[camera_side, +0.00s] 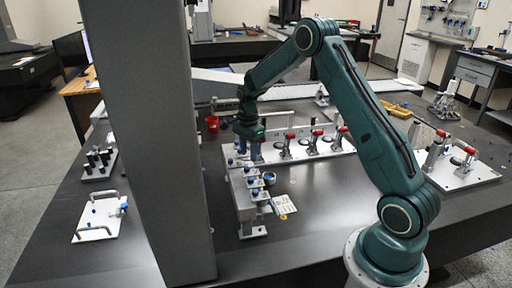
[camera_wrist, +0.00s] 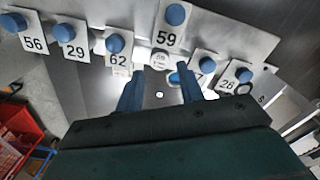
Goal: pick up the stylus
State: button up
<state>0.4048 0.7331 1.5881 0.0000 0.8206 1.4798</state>
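My gripper (camera_wrist: 161,72) points down over a metal rack; its two blue fingers are apart with a gap between them. Just beyond the fingertips, in line with the gap, is a small pale round piece with tiny print (camera_wrist: 160,58). I cannot tell whether it is the stylus; no part is plainly recognisable as one. Blue-capped pieces stand by number plates, among them 59 (camera_wrist: 168,39), 62 (camera_wrist: 118,61) and 29 (camera_wrist: 74,52). In the side view my gripper (camera_side: 250,152) is above the rack's far end, and the rack (camera_side: 245,207) runs toward the camera. Its fingertips are too small to make out there.
A grey column (camera_side: 150,120) stands left of the rack. A red cup (camera_side: 212,124) is behind it. A plate with red-handled clamps (camera_side: 300,157) lies close to the right of my gripper.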

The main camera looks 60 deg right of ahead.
aim_at(249, 164)
jog(key=shift+f, duration=2.6)
jog(key=c, duration=0.8)
